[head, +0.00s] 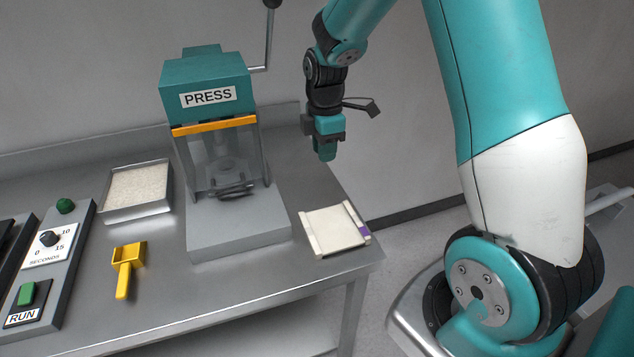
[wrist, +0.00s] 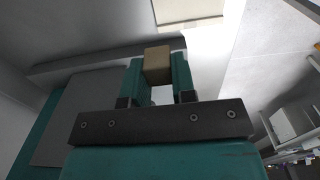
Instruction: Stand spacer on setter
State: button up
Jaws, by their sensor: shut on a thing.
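My gripper (head: 326,153) hangs above and behind the setter, clear of it, with its fingers pointing down. In the wrist view its two teal fingers (wrist: 158,80) are shut on the spacer (wrist: 157,60), a small tan block, one finger on each side. The spacer cannot be made out in the head view. The setter (head: 335,229) is a flat cream plate with raised strips at its left and right sides, lying at the table's right end. A purple mark is on its right edge. Part of the setter (wrist: 185,9) shows at the top of the wrist view, beyond the spacer.
The press (head: 207,85) stands left of the setter on a grey base (head: 237,224). A tray of pale grains (head: 137,190), a yellow scoop (head: 127,266) and a control panel with timer knob (head: 50,245) are further left. The table's right edge is close to the setter.

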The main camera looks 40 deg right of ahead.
jog(key=p, duration=0.1)
send_near(326, 217)
jog(key=shift+f+b, duration=1.7)
jog(key=shift+f, duration=0.15)
jog(key=shift+f+b, duration=0.9)
jog(key=shift+f, duration=0.45)
jog(key=shift+f, duration=0.4)
jog(key=o, duration=1)
jog(key=shift+r, duration=0.15)
notch_tip(326, 217, up, 17)
jog(key=shift+r+b, duration=0.1)
jog(key=shift+b, duration=0.8)
